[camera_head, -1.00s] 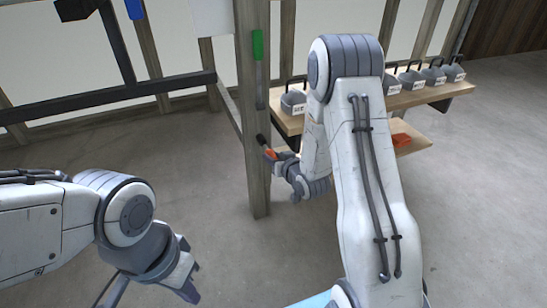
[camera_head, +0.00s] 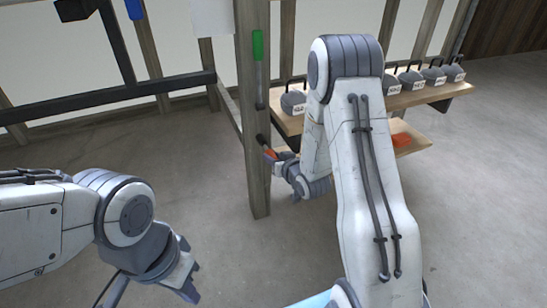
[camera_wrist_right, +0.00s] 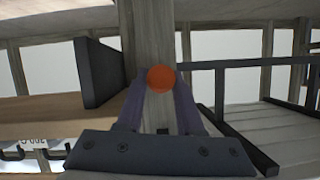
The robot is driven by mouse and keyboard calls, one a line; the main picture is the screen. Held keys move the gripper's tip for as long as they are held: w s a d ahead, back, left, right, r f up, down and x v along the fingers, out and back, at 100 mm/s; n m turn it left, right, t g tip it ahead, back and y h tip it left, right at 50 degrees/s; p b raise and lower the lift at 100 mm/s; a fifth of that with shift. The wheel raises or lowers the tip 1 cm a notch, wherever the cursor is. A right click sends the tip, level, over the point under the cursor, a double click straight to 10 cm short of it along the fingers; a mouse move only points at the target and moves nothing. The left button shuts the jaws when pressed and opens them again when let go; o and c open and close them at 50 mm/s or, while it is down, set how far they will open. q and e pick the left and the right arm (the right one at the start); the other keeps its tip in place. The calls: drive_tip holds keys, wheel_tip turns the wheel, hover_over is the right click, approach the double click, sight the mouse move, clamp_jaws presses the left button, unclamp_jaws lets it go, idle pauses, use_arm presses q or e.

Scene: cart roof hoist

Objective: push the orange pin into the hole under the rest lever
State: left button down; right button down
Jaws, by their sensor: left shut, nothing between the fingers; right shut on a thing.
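The orange pin (camera_head: 270,154) is at the front of the wooden post (camera_head: 254,185), its dark end towards the post. In the right wrist view its round orange head (camera_wrist_right: 161,78) sits between the fingertips. My right gripper (camera_head: 275,157) is shut on the pin; its fingers also show in the right wrist view (camera_wrist_right: 160,90). A lever with a green handle (camera_head: 258,46) hangs upright on the post above the pin. The hole cannot be made out, nor how deep the pin sits. My left gripper (camera_head: 192,284) is shut and empty, low over the floor, away from the post.
Several grey weights (camera_head: 411,80) with handles stand on a wooden shelf (camera_head: 440,92) right of the post. A red-orange thing (camera_head: 405,140) lies on the lower shelf. A dark rail (camera_head: 105,98) runs left of the post. The floor (camera_head: 200,210) between the arms is clear.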

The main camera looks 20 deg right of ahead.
sight(270, 150)
drive_tip(key=shift+w, duration=2)
drive_tip(key=shift+w+a, duration=0.1)
drive_tip(key=shift+w, duration=0.2)
drive_tip(key=shift+c, duration=2.3)
unclamp_jaws()
drive_tip(key=p+v, duration=0.4)
drive_tip(key=v, duration=0.6)
drive_tip(key=shift+s, duration=0.25)
drive_tip(key=shift+r, duration=0.1)
